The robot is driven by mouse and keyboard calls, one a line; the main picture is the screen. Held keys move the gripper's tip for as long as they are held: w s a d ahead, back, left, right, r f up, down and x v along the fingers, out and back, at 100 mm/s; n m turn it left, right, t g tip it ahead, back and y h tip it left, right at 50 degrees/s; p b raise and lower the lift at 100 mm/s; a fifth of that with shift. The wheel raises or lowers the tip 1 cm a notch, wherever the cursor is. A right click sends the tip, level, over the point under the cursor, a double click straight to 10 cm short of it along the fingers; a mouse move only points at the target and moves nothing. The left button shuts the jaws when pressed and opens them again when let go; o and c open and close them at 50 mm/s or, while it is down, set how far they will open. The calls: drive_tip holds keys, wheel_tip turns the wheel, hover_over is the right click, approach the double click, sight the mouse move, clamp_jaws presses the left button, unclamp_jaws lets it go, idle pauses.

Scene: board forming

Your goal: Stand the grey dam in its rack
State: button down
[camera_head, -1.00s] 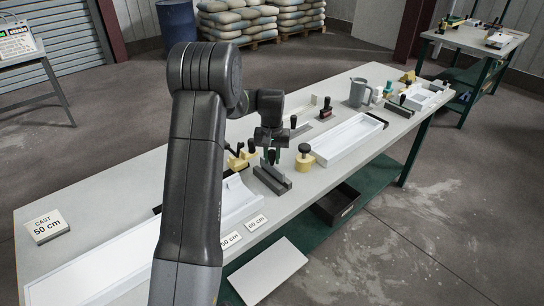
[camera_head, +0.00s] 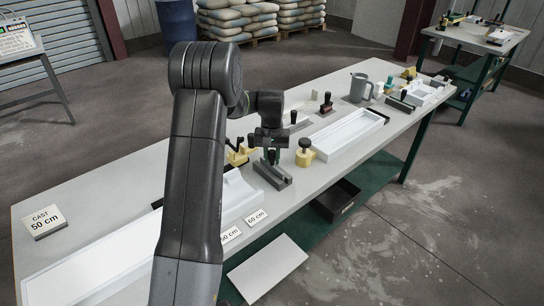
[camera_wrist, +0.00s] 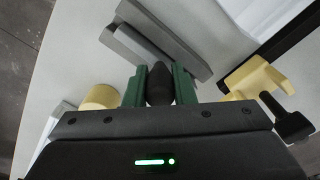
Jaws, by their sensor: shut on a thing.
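My gripper (camera_head: 271,157) has green fingers, shut on the dark knob of the grey dam (camera_wrist: 159,84). The knob sits between the fingers in the wrist view. The rack (camera_wrist: 170,27) is a grey block with long raised sides, just beyond the fingertips in the wrist view. In the head view the rack (camera_head: 273,175) lies on the bench directly below my gripper. The dam's plate is mostly hidden by the fingers and rack; it is at or in the slot, but I cannot tell how deep it sits.
A yellow piece with a black knob (camera_head: 305,152) stands right of the rack. Another yellow clamp-like piece (camera_wrist: 256,80) is close on the other side. White trays (camera_head: 348,134) lie along the bench (camera_head: 110,205). A grey jug (camera_head: 359,87) stands farther back.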

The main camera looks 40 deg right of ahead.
drive_tip(key=shift+f, duration=0.3)
drive_tip(key=c, duration=1.1)
unclamp_jaws()
drive_tip(key=shift+c, duration=0.2)
wheel_tip(320, 180, up, 14)
drive_tip(key=b, duration=0.2)
drive_tip(key=shift+f, duration=0.15)
wheel_tip(320, 180, down, 14)
drive_tip(key=shift+r+p, duration=0.2)
drive_tip(key=shift+p, duration=0.7)
drive_tip(key=shift+r, duration=0.25)
